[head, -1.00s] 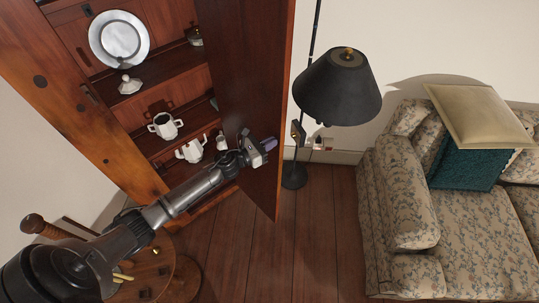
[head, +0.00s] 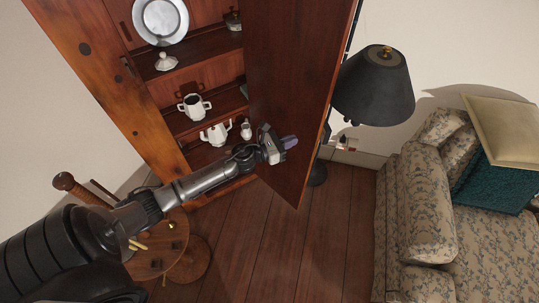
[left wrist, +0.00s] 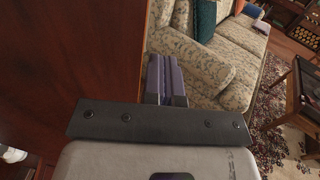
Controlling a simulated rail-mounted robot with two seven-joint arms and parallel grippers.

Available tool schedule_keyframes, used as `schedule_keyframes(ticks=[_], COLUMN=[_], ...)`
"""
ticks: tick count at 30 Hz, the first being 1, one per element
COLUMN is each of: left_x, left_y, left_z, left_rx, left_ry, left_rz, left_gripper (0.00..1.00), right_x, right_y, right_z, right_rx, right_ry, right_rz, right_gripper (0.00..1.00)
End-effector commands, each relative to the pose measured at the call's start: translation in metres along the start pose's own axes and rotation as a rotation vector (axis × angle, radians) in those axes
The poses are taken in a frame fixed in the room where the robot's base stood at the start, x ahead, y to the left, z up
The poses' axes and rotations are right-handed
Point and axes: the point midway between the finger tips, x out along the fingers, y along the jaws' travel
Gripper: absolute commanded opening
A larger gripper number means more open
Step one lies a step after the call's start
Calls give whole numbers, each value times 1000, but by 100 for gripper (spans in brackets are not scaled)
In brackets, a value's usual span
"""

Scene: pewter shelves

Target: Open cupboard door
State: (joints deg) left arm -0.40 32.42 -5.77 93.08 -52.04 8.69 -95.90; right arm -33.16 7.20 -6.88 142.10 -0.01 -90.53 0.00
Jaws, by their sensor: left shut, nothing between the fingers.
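The cupboard (head: 108,68) is wooden, and its tall reddish-brown door (head: 290,70) stands wide open, swung out to the right. The door also fills the left part of the left wrist view (left wrist: 70,50). My left arm reaches in from the left across the opening. My left gripper (head: 288,143) is shut and empty, at the inner face of the door near its lower part. In the left wrist view the closed purple-grey fingers (left wrist: 165,80) point past the door's edge towards the sofa. I cannot tell whether they touch the door. My right gripper is not in view.
Shelves hold a metal plate (head: 160,20), a white two-handled cup (head: 194,107) and a white teapot (head: 216,133). A black floor lamp (head: 374,90) stands right behind the door. A floral sofa (head: 425,205) is at right, a round wooden stool (head: 160,255) at lower left. Floor between is clear.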

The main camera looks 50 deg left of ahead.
Motion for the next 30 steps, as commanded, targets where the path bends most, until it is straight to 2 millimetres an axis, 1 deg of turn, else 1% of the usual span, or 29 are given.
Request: schedule_keyframes(ticks=[1,6,9,13,19,28,30], left_x=[-11,-39,-53,-66,-77,-79,-79], left_y=[-4,-16,-21,-27,-31,-32,-32], left_z=[-2,-2,-2,-2,0,0,0], left_rx=[0,-2,-1,-1,-1,-3,-27], left_ry=[2,2,1,1,0,-1,-1], left_rz=[-2,-1,-1,-1,0,0,0], left_gripper=[0,0,0,0,0,0,0], right_x=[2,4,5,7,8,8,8], right_y=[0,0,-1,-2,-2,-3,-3], right_z=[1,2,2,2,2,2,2], right_rx=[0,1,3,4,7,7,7], right_ry=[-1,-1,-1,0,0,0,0], right_rz=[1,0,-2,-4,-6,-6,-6], right_gripper=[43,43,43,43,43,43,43])
